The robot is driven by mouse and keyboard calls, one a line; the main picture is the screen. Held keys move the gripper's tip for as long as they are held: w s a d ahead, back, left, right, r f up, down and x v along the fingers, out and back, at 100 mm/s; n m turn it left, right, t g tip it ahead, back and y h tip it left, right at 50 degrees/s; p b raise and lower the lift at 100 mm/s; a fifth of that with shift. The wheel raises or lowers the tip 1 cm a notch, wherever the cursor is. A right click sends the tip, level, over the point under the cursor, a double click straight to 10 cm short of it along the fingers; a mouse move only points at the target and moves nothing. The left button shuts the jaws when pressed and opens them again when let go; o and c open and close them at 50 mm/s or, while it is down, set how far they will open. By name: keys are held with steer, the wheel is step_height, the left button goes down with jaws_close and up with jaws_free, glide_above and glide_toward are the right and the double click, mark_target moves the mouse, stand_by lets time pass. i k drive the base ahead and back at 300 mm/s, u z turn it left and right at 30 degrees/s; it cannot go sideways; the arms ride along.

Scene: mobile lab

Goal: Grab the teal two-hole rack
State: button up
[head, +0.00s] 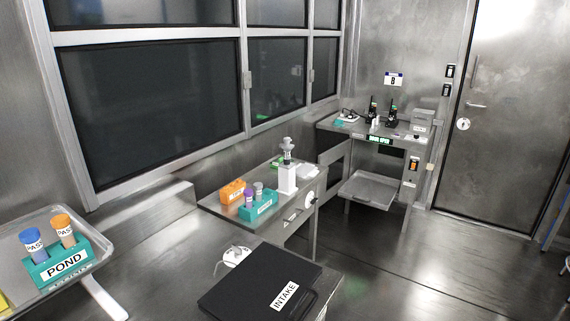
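A teal rack (57,267) with a white label reading POND stands on a metal tray at the left edge. It holds a blue-capped tube (33,243) and an orange-capped tube (64,231), both upright. A second teal rack (259,208), with a white label too small to read, stands on the metal table in the middle. It holds a purple-capped tube (249,197) and a grey-capped tube (259,190). How many holes each rack has is hard to tell, but each shows two tubes. My gripper is not in view.
An orange block (233,191) and a white instrument (287,178) stand near the middle rack. A black case (262,284) labelled INTAKE lies in front, beside a white device (236,257). A back bench (350,127) holds radios. Open floor (450,260) lies right, before a metal door (505,130).

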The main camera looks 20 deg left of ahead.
mark_target(62, 261)
steer(key=i, duration=1.75)
steer(key=u, duration=2.95)
